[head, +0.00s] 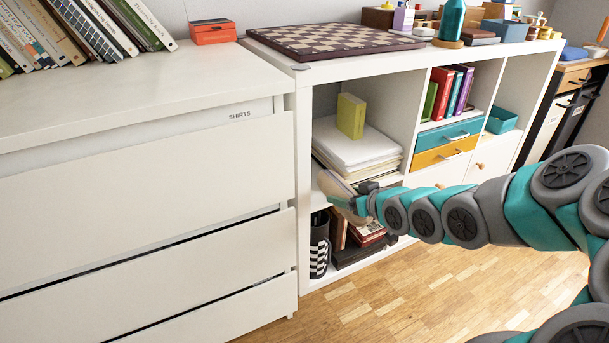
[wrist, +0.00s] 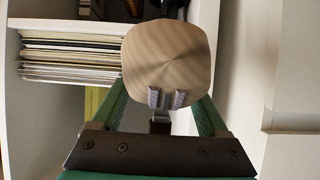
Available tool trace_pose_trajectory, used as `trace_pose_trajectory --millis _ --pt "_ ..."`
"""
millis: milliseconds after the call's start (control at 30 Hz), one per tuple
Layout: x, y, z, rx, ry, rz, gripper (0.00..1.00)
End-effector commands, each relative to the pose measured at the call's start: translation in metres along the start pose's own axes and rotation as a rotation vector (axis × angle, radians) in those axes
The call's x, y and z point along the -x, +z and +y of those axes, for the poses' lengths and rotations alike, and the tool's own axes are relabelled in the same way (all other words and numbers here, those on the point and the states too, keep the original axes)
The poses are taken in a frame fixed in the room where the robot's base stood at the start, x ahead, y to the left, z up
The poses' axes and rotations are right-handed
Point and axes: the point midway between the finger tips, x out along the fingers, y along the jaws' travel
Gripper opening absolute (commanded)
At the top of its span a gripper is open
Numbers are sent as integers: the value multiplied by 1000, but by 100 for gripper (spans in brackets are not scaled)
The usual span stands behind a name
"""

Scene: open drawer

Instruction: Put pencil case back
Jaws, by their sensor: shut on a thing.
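My gripper (head: 361,206) is at the open front of the white shelf unit's left column, at the level of the board between the upper and lower compartments. It is shut on a tan, smooth, rounded-square thing (head: 337,186), which shows tilted in the head view. In the wrist view the tan thing (wrist: 166,50) stands out beyond my gripper's fingertips (wrist: 167,97) and hides what is behind it. I cannot tell for sure whether it is the pencil case; no other clear pencil case shows.
Stacked papers (head: 355,147) with a yellow-green box (head: 351,116) fill much of the upper left compartment. A checkered cup (head: 319,245) and books (head: 367,234) stand below. The white dresser (head: 150,190) is close on the left. A chessboard (head: 333,40) lies on top.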

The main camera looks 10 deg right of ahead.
Motion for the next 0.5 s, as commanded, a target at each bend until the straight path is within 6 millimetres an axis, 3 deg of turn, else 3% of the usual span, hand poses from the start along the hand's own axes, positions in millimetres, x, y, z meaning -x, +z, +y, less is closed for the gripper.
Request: trace_pose_trajectory --millis 100,467,500 --pt "-1 -11 0 -3 -5 -5 0" --pt "-20 -20 -2 3 -2 -8 0" --pt "-32 -23 -2 6 -3 -5 0"
